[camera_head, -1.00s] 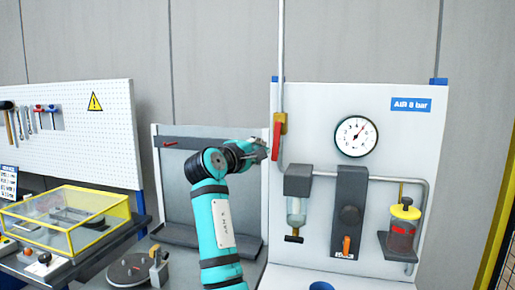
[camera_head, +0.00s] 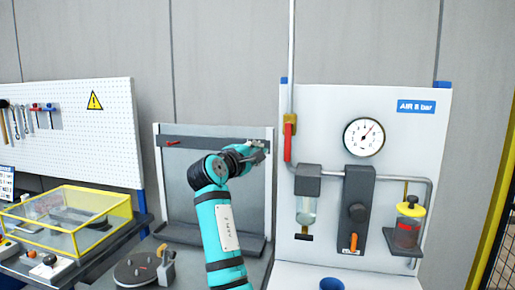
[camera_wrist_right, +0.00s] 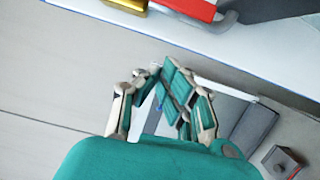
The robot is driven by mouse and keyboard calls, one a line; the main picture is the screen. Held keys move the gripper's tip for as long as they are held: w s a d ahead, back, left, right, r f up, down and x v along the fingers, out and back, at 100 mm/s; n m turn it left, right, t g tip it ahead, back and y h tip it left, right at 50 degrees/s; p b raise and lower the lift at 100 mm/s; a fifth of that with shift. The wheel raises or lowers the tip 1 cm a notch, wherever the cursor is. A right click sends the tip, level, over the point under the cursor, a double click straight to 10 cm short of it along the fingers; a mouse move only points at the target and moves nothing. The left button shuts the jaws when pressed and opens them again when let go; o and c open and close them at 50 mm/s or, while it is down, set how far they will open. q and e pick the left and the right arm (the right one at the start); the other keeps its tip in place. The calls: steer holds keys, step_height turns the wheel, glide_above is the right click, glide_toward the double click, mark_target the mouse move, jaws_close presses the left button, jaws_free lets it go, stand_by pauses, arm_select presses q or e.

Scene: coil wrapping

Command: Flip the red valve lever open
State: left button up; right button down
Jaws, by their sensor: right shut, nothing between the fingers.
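The red valve lever (camera_head: 288,142) hangs straight down from a brass valve body (camera_head: 290,122) on the vertical pipe at the left edge of the white air panel. In the right wrist view the red lever (camera_wrist_right: 188,8) shows at the top edge, cut off, beside the brass body (camera_wrist_right: 128,4). My right gripper (camera_head: 262,148) is just left of the lever, with a small gap between them in the head view. Its fingers (camera_wrist_right: 163,78) are together and empty in the wrist view, with the lever beyond their tips. My left gripper is out of view.
The air panel carries a round gauge (camera_head: 364,137), a grey regulator block (camera_head: 357,190), a filter bowl (camera_head: 306,212) and a yellow-capped oiler (camera_head: 410,210). A grey-framed panel (camera_head: 180,185) stands behind my arm. A yellow-edged clear box (camera_head: 65,218) is at left.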

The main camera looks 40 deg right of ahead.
steer(key=b+v, duration=0.4)
steer(key=v, duration=0.6)
steer(key=s+a+f+t+y, duration=0.1)
steer(key=s+f+y, duration=0.2)
steer(key=f, duration=1.3)
steer(key=s+f+y, duration=0.2)
steer(key=f+y, duration=0.2)
steer(key=f, duration=1.3)
steer(key=s+a+f+m+g+y, duration=0.2)
steer(key=s+a+f+y, duration=0.25)
steer(key=s+f, duration=0.8)
steer(key=s+a+f+m+g+y, duration=0.15)
steer(key=s+a+f, duration=0.3)
steer(key=s, duration=0.55)
steer(key=s+a+f+g+y, duration=0.25)
steer(key=s+a+f, duration=0.2)
steer(key=s, duration=0.45)
step_height(320, 180, down, 27)
steer(key=s, duration=0.2)
arm_select(q)
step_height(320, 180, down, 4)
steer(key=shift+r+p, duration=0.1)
steer(key=shift+p, duration=0.2)
arm_select(e)
steer(key=s+d+f+g, duration=0.1)
steer(key=s+d+f, duration=0.1)
steer(key=s+f, duration=1.2)
steer(key=shift+s+d+f+g+y, duration=0.3)
steer(key=shift+s+d+g+y, duration=0.1)
steer(key=shift+s, duration=0.45)
